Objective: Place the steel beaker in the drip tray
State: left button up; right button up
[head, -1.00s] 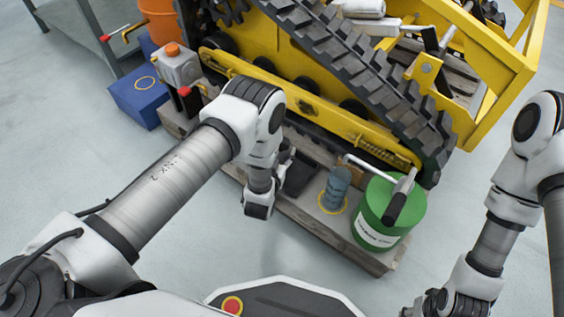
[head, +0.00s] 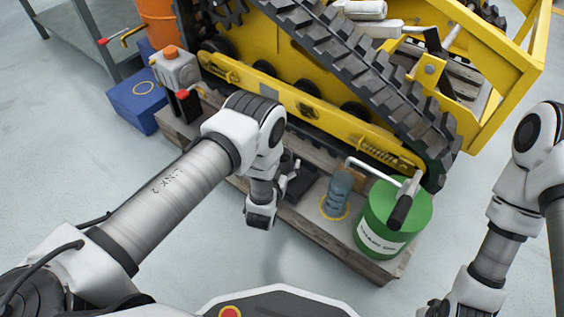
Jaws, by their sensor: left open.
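My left gripper (head: 289,166) is mostly hidden behind its own wrist, low over the wooden pallet; its dark fingers show to the right of the wrist and are open. A dark, shallow piece (head: 303,184) lies on the pallet just right of the fingers; it may be the drip tray, but its inside is not clear. A blue-grey, ribbed, upright object (head: 337,193) stands on a pale patch with a yellow ring, right of the dark piece and apart from my gripper. I cannot tell whether it is the steel beaker. My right gripper (head: 434,307) is only partly visible at the bottom edge.
A green drum (head: 385,238) with a black-handled tool on it stands at the pallet's right end. The yellow tracked carrier (head: 309,105) rises behind. A grey-white can (head: 175,68) and a blue box (head: 140,103) are at the left. The floor in front is clear.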

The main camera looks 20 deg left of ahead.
pick_arm(q)
jog(key=shift+r, duration=0.1)
jog(key=shift+s+r+p, duration=0.15)
jog(key=shift+s+p, duration=0.1)
jog(key=shift+p, duration=0.1)
jog(key=s+r+p, duration=0.2)
jog(key=s+p, duration=0.3)
jog(key=s, duration=0.6)
jog(key=shift+s+d+p, duration=0.15)
jog(key=shift+d+p, duration=0.05)
jog(key=shift+p, duration=0.2)
jog(key=s+a+f+g, duration=0.2)
jog(key=s+a+g, duration=0.3)
jog(key=a+g, duration=0.1)
jog(key=s+a+r+g, duration=0.1)
jog(key=s+r+g, duration=0.1)
jog(key=s+g, duration=0.3)
jog(key=s+a+r+g, duration=0.1)
jog(key=s+g, duration=0.3)
jog(key=s, duration=0.9)
jog(key=shift+s+r+g+h, duration=0.25)
jog(key=shift+r+g+h, duration=0.15)
jog(key=shift+r, duration=0.2)
